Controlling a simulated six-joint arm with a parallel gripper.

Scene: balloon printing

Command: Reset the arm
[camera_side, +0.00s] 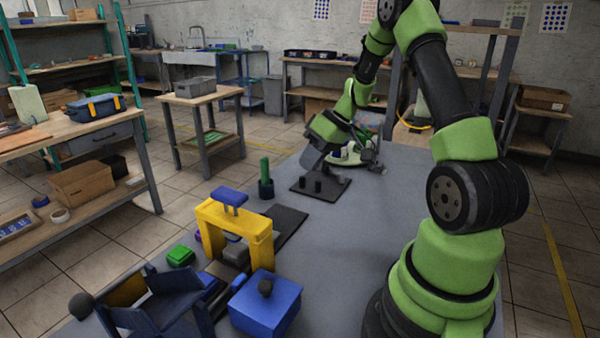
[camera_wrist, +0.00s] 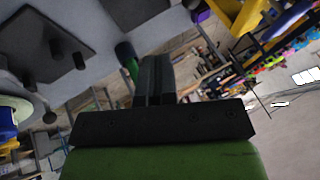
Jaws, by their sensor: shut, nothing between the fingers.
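My gripper (camera_wrist: 154,75) shows in the wrist view as dark fingers pressed together, with nothing between them. In the side view my green and black arm rises from the right and reaches back over the grey table (camera_side: 400,215). There the wrist end is above the far part of the table, near the dark plate with short pegs (camera_side: 320,186). The fingertips are hard to make out in the side view. The same dark plate shows at the upper left in the wrist view (camera_wrist: 50,35).
A yellow arch with a blue top (camera_side: 235,222) stands at the near left of the table. A blue box (camera_side: 265,305), a dark blue open frame (camera_side: 160,305) and a green block (camera_side: 180,255) are around it. A green cylinder (camera_side: 265,170) stands in a dark holder. The table's right middle is clear.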

